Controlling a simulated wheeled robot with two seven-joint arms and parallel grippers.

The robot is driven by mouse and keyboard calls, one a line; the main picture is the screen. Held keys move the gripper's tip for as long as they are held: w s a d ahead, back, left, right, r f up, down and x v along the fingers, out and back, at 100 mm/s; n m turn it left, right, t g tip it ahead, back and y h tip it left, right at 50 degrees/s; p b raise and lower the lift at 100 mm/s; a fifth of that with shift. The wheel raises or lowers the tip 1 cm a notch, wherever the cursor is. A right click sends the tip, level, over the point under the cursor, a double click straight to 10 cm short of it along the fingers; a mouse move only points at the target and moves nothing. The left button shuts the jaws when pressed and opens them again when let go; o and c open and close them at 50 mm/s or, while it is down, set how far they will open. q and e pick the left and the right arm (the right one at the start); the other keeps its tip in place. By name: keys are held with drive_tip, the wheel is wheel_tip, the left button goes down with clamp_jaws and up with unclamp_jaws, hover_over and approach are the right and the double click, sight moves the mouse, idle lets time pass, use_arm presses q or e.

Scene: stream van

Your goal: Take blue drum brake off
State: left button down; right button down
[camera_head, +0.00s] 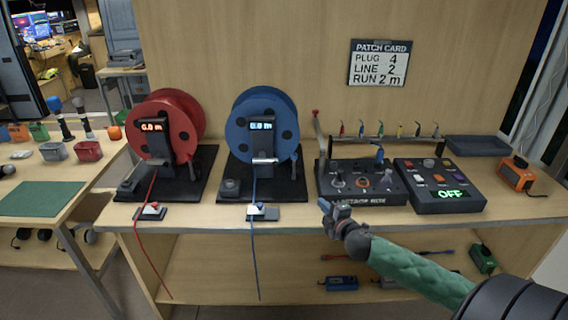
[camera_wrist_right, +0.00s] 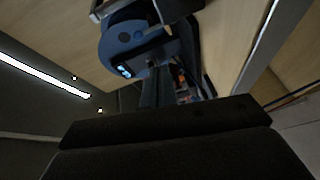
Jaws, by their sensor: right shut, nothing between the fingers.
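The blue drum (camera_head: 262,125) stands upright on a black base on the bench, with a dark post and lit display in front. A small light-coloured bar (camera_head: 265,161) crosses the post below the display. I cannot tell which part is the brake or how it is set. A blue cable hangs from the drum past a small clamp plate (camera_head: 262,213) at the bench edge. The drum also shows in the right wrist view (camera_wrist_right: 125,38), tilted. My right gripper (camera_head: 326,208) is shut and empty at the bench's front edge, right of the blue drum. My left gripper is not in view.
The red drum (camera_head: 170,125) stands left of the blue one. A black control panel (camera_head: 362,184) and a box reading OFF (camera_head: 440,187) stand to the right. A patch card (camera_head: 378,63) hangs on the back wall. Tools lie on the lower shelf (camera_head: 210,265).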

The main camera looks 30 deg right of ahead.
sight(294, 166)
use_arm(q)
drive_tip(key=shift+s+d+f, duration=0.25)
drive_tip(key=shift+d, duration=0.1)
use_arm(e)
drive_tip(key=shift+w+d+r+n+t+y, duration=0.15)
drive_tip(key=shift+w+d+r+n+y, duration=0.25)
drive_tip(key=shift+r+n, duration=0.2)
drive_tip(key=shift+w+d+r+n+t+y, duration=0.15)
drive_tip(key=shift+w+r+n+t+y, duration=0.1)
drive_tip(key=shift+w+r+n, duration=0.3)
drive_tip(key=shift+w+d+r+n+t+y, duration=0.1)
drive_tip(key=shift+w+d+r+n+y, duration=0.3)
drive_tip(key=shift+r, duration=0.25)
drive_tip(key=shift+w+a, duration=0.1)
